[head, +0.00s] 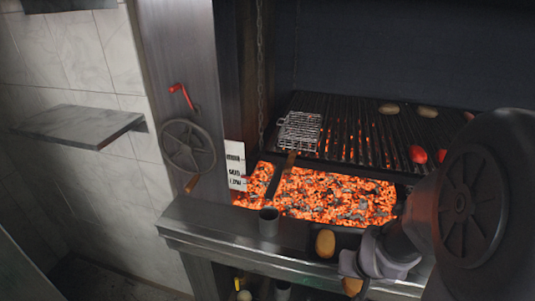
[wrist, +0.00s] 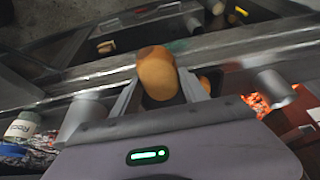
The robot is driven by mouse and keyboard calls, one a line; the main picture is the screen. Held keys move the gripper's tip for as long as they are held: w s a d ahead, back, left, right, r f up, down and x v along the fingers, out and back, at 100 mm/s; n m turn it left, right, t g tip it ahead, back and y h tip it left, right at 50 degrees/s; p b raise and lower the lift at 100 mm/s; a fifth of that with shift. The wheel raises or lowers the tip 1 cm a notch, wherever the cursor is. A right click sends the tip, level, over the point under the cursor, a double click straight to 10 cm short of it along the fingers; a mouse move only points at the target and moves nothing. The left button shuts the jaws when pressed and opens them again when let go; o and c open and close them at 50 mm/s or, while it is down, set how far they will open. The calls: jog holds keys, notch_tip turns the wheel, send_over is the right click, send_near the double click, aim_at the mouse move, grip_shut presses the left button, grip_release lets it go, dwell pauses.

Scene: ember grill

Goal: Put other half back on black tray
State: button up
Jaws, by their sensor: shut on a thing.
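My gripper (head: 350,272) is shut on a tan-brown rounded half (wrist: 157,74), which sits between the two fingers in the wrist view. In the head view the held half (head: 352,287) shows low, in front of the metal ledge. The black tray (head: 346,238) lies on the ledge, partly hidden by my arm. Another tan half (head: 325,243) rests on the tray's left part. In the wrist view a tan piece (wrist: 205,85) shows partly behind the right finger. The cut faces cannot be made out clearly.
A handwheel (head: 187,146) is at left. A labelled jar (wrist: 22,126) shows in the wrist view.

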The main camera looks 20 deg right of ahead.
jog(key=w+d, duration=0.2)
jog(key=w+d+b, duration=0.1)
jog(key=shift+w+d+f, duration=0.1)
jog(key=shift+w+f, duration=0.15)
jog(key=shift+w, duration=0.1)
jog(key=b, duration=0.2)
send_over(356, 247)
jog(key=s, duration=0.1)
jog(key=shift+s+a+f, duration=0.1)
jog(key=shift+a+f, duration=0.2)
jog(key=shift+f, duration=0.1)
jog(key=shift+f+b, duration=0.85)
jog(key=shift+f, duration=1.05)
jog(key=o, duration=1.1)
jog(key=shift+c, duration=0.2)
